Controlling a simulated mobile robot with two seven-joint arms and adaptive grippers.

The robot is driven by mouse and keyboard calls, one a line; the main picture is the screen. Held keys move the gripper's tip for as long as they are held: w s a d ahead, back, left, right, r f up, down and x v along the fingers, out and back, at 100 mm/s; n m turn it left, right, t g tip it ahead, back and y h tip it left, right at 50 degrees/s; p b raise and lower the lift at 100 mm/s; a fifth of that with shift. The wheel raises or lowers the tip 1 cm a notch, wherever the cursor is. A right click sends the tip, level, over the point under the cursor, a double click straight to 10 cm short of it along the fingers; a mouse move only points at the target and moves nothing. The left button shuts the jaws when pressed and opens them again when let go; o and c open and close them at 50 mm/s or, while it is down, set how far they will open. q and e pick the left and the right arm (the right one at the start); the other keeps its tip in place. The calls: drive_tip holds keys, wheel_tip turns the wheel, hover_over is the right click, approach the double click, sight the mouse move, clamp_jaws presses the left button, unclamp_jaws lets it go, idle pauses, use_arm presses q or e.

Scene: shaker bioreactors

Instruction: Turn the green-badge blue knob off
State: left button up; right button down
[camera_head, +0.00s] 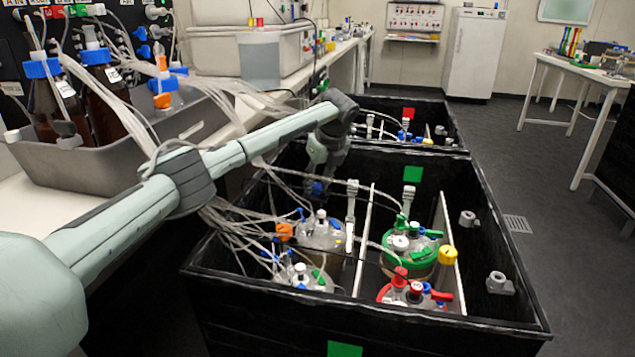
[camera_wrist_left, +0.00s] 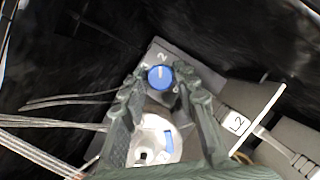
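The blue knob (camera_wrist_left: 160,77) has a pale pointer line and sits on a grey block marked with a 2, inside the black box with green badges. In the head view a green badge (camera_head: 413,173) is on the box's back wall and another (camera_head: 345,349) on its front. My left gripper (camera_wrist_left: 159,80) is open, its fingertips on either side of the knob with small gaps showing; contact is unclear. In the head view my left gripper (camera_head: 321,182) reaches down into the box's back left, partly hiding the knob. My right gripper is not in view.
Several lidded vessels with tubes stand in the box, one with a green lid (camera_head: 411,255). A red-badge box (camera_head: 409,112) lies behind. Tubes (camera_head: 245,222) run over the left wall.

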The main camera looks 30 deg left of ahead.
use_arm(q)
clamp_jaws()
